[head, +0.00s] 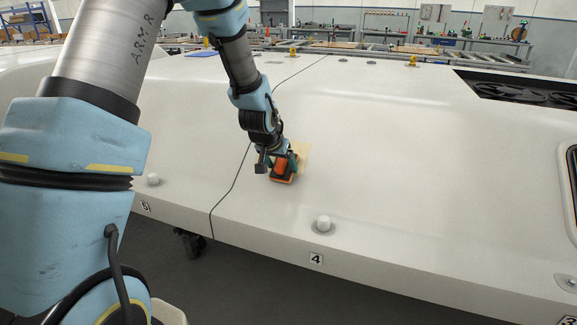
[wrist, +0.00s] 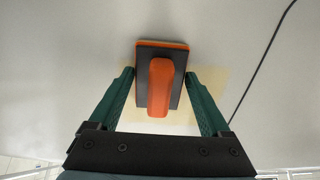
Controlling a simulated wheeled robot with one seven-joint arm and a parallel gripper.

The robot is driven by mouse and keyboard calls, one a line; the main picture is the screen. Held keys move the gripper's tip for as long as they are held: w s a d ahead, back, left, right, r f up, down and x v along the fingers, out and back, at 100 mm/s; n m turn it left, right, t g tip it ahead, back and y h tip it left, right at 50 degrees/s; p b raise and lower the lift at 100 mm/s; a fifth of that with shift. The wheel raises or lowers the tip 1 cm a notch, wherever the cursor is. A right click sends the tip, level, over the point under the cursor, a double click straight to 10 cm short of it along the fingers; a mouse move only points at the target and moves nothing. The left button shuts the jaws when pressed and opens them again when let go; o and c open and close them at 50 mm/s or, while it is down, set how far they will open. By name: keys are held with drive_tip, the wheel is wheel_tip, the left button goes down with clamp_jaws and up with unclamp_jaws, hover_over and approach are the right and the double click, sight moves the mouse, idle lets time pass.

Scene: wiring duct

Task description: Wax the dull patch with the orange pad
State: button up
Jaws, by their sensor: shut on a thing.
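The orange pad (head: 284,168) has a dark backing plate and an orange grip, and it is at the white panel's surface. My gripper (head: 276,160) is shut on it. In the wrist view the pad (wrist: 160,85) sits between the two green fingers of my gripper (wrist: 160,78). The dull patch (head: 303,153) is a pale yellowish area on the panel. It also shows in the wrist view (wrist: 212,82), around and partly under the pad, which hides some of it. I cannot tell whether the pad's face touches the panel.
The large white panel (head: 400,150) is mostly clear and smooth. A white knob (head: 323,223) stands near the front edge above label 4 (head: 316,259). A dark recess with fans (head: 520,92) lies at the right.

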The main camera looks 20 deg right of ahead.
drive_tip(key=shift+w+a+p, duration=1.6)
drive_tip(key=shift+w+a, duration=1.7)
drive_tip(key=shift+a, duration=0.25)
drive_tip(key=shift+s+d+f+b, duration=0.15)
drive_tip(key=shift+s+d+b, duration=1.3)
drive_tip(key=shift+s+d, duration=1.4)
drive_tip(key=shift+s+d+r+b, duration=0.2)
drive_tip(key=shift+s+d+b, duration=0.15)
drive_tip(key=shift+s+d, duration=1.15)
drive_tip(key=shift+s+d+f, duration=0.1)
drive_tip(key=shift+s+d, duration=0.35)
drive_tip(key=shift+d, duration=0.2)
drive_tip(key=shift+s+d, duration=0.4)
drive_tip(key=shift+d, duration=0.2)
drive_tip(key=shift+p+v, duration=0.95)
drive_tip(key=shift+v, duration=1.05)
drive_tip(key=shift+w+d, duration=0.1)
